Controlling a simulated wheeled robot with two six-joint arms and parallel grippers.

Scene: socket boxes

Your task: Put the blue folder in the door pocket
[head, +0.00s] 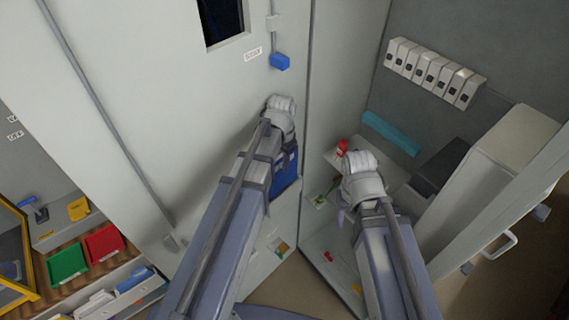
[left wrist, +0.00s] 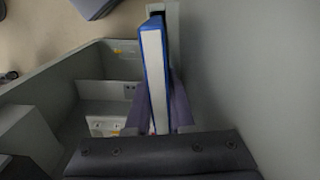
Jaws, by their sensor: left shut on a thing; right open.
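The blue folder (head: 286,176) is upright in the head view, beside the pale grey door panel (head: 250,115) and partly hidden by my left arm. In the left wrist view the folder (left wrist: 152,35) shows its blue cover and white edge between the two fingers of my left gripper (left wrist: 158,105), which is shut on it. The folder's far end is close to a dark narrow gap beside the grey panel; I cannot tell whether it touches. The door pocket cannot be made out clearly. My right gripper (head: 343,212) is open and empty in front of the shelves on the right.
Shelves with a red item (head: 342,148) and a teal box (head: 391,132) stand right of the panel. Several white switch boxes (head: 432,72) hang on the back wall. Green (head: 68,262) and red bins (head: 103,243) stand at lower left.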

